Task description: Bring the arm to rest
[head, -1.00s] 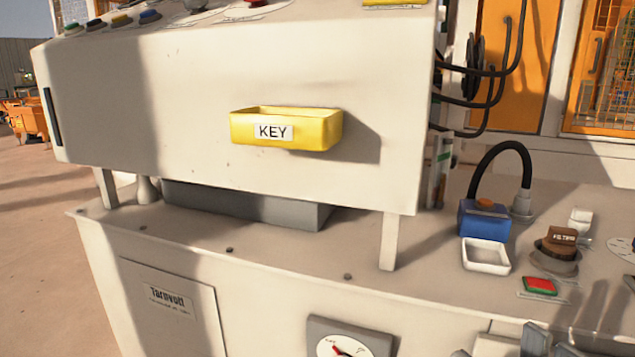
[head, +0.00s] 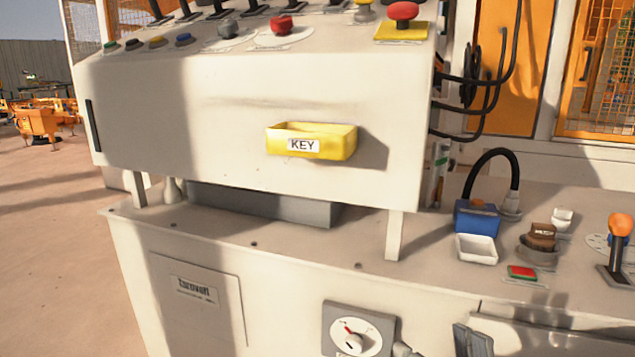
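Grey parts of a gripper, which I take to be my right gripper (head: 472,341), show at the bottom edge of the head view, right of the centre. They are in front of the white console, to the right of a round dial (head: 356,335). Most of this gripper is cut off by the frame edge, so I cannot tell whether it is open or shut. Nothing is seen held in the visible part. My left gripper is not in view.
A yellow KEY bin (head: 312,141) juts from the upper panel. On the ledge stand a blue block device (head: 476,217), a white tray (head: 476,249), a brown-topped knob (head: 541,237), a red-green button (head: 522,272) and an orange-knobbed lever (head: 620,228). The ledge's left part is mostly clear.

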